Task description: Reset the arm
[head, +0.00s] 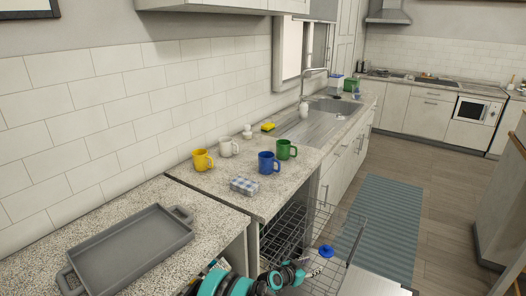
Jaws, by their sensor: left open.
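My left arm comes in at the bottom edge with teal and dark joints. Its gripper (308,268) is low over the pulled-out wire rack (335,222), small and partly lost against the wires. It is open, and I see nothing held in it. A small blue object (326,251) shows right by the gripper; I cannot tell whether they touch. My right gripper is not in view.
The counter holds a grey tray (130,252), yellow mug (202,160), white mug (228,147), blue mug (268,163), green mug (286,150) and checked box (243,186). A sink (335,106) lies beyond. A blue rug (378,225) covers part of the floor.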

